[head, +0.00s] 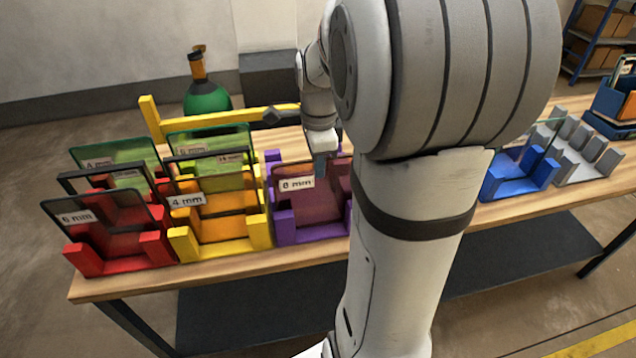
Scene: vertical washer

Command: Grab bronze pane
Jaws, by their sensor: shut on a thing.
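A brownish, bronze-tinted pane (312,205) labelled "8 mm" stands nearly upright in the purple rack (284,226). My gripper (320,168) reaches down from above to the pane's top edge and is shut on it. The pane's lower edge sits between the purple rack's posts, and I cannot tell whether it is lifted at all. My arm covers the right side of the pane and rack.
A red rack (87,262) and a yellow rack (187,245) with dark and green panes stand to the left. A blue rack (495,186) with a clear pane and a grey rack (602,165) are at right on the wooden table (190,276). A green cylinder (206,97) stands behind.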

